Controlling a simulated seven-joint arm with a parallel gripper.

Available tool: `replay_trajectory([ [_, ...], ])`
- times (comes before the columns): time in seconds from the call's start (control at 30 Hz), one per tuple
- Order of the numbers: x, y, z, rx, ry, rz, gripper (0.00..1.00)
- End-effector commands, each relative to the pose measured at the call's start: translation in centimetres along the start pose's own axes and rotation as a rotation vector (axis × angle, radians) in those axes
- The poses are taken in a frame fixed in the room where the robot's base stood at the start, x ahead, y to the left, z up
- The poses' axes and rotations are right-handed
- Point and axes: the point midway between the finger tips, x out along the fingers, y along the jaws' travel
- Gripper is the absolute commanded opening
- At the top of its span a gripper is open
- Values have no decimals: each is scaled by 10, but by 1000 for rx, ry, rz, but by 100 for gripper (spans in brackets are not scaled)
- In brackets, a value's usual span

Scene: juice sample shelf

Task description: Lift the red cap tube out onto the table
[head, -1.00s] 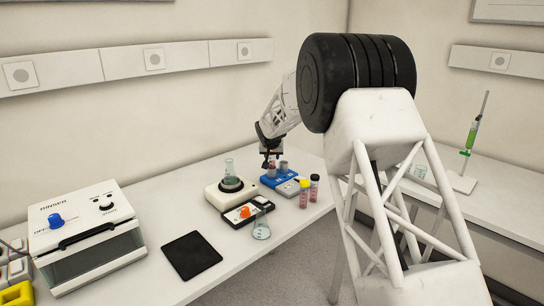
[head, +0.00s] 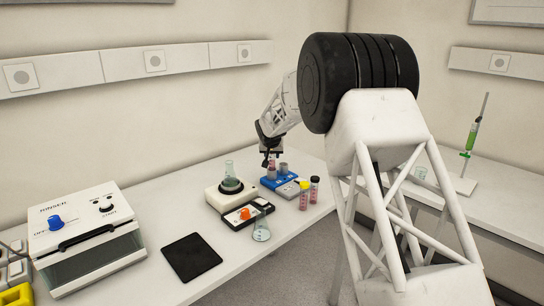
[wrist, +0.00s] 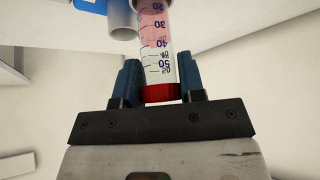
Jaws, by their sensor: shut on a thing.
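The red cap tube (wrist: 155,35) is a clear graduated tube with pink liquid. In the wrist view its red cap is between the blue fingers of my gripper (wrist: 161,78), which is shut on it. In the head view my gripper (head: 270,157) is above the blue rack (head: 276,184), with the tube (head: 272,168) hanging below the fingers. Its lower end is too small to tell whether it is clear of the rack. A grey cylinder (wrist: 122,18) stands beside the tube; it also shows in the head view (head: 283,169).
A yellow-capped tube (head: 304,192) and a black-capped tube (head: 314,189) stand right of the rack. A stirrer (head: 218,198) with a flask, an orange-knobbed device (head: 235,219) and a conical flask (head: 261,231) are left.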

Motion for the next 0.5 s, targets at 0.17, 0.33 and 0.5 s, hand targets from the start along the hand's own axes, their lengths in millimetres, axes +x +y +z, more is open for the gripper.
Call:
replay_trajectory([
  [0.17,-5,0,-3,0,0,0,5],
  [0.33,-8,0,-6,0,0,0,5],
  [0.5,-12,0,-8,0,0,0,5],
])
